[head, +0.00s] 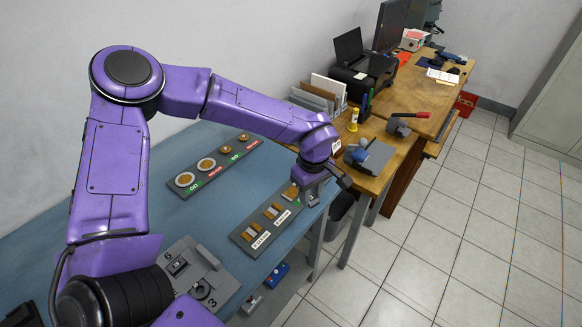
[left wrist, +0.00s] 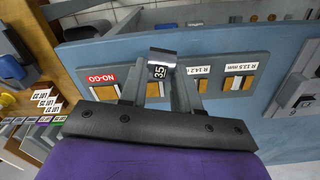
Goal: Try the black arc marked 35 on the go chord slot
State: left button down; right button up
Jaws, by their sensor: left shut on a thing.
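My left gripper (head: 312,186) is above the right end of a grey slotted plate (head: 243,236) on the blue table. In the left wrist view, its fingers (left wrist: 160,82) are shut on the black arc (left wrist: 161,66), whose white 35 reads sideways. The plate also shows behind the fingers (left wrist: 211,72), with brown-orange pockets, white labels R 14.2 and R 12.5 mm, and a red upside-down label at the left end. Whether the arc touches the plate cannot be told. My right gripper is out of view.
A second grey plate (head: 213,170) with round discs and green and red labels lies farther back. A grey block (head: 207,262) with large characters lies at the front. A wooden desk (head: 377,129) with a stapler-like tool, file holder and printer stands at right, beyond the table edge.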

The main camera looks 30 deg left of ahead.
pick_arm(q)
jog(key=w+a+n, duration=0.1)
jog(key=n, duration=0.3)
jog(key=w+a+n+p, duration=0.1)
jog(key=n, duration=0.2)
jog(key=w+a+f+n+p, duration=0.1)
jog(key=a+n, duration=0.1)
jog(key=n, duration=0.2)
jog(key=shift+w+n, duration=0.15)
jog(key=shift+n, duration=0.15)
jog(key=a+n, duration=0.1)
jog(key=n, duration=0.2)
jog(key=a+n, duration=0.2)
jog(key=n, duration=0.1)
jog(key=a+n+p, duration=0.1)
jog(key=n, duration=0.2)
jog(key=shift+w+a+r, duration=0.15)
jog(key=shift+w+r, duration=0.05)
jog(key=shift+r, duration=0.15)
jog(key=shift+w+f+n, duration=0.1)
jog(key=shift+n, duration=0.3)
jog(key=shift+w+f, duration=0.1)
jog(key=shift+w, duration=0.05)
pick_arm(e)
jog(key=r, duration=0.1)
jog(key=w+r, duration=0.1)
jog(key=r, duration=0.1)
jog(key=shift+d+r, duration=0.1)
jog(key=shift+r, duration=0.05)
